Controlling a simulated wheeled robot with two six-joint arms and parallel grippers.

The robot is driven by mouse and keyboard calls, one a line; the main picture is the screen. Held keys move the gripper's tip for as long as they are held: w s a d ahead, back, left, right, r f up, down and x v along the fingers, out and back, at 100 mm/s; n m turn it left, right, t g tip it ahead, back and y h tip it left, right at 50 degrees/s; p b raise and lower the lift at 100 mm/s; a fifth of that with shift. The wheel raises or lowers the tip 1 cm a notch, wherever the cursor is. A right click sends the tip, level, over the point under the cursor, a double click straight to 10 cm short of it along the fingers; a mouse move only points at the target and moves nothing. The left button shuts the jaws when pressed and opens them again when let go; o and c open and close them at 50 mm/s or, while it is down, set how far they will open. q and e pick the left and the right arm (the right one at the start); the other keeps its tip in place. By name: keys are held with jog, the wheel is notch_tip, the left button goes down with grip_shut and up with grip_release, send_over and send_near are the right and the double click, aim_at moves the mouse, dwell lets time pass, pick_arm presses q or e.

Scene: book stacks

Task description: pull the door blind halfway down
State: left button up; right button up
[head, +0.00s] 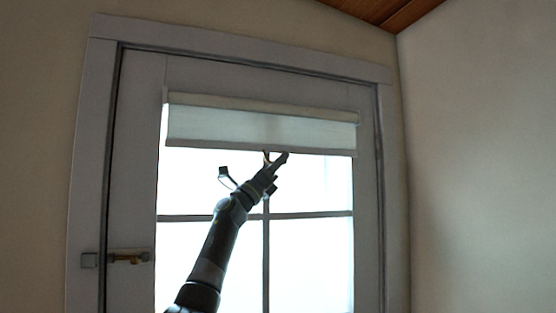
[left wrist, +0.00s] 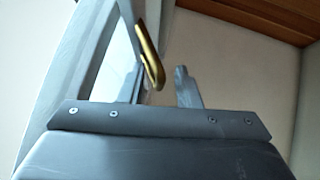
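The door blind (head: 262,126) is a pale panel across the top of the door's window, rolled up so that only a short strip hangs down. Its bottom rail (head: 320,152) is above the bright panes. My left gripper (head: 275,156) is raised at the middle of that rail, its fingertips apart. Whether they touch the rail I cannot tell. In the left wrist view, a gold-coloured piece and a grey finger stand apart with a gap between them at my left gripper (left wrist: 170,80); no blind fabric shows clearly in the gap. My right gripper is out of view.
The grey door (head: 135,190) is closed, with a brass handle (head: 128,258) at lower left. Crossbars divide the bright window (head: 310,185). A plain wall (head: 475,170) stands at right, and a wooden ceiling (head: 385,10) shows above.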

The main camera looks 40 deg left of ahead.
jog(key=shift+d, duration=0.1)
pick_arm(q)
jog(key=shift+a, duration=0.15)
grip_shut()
jog(key=shift+f, duration=0.1)
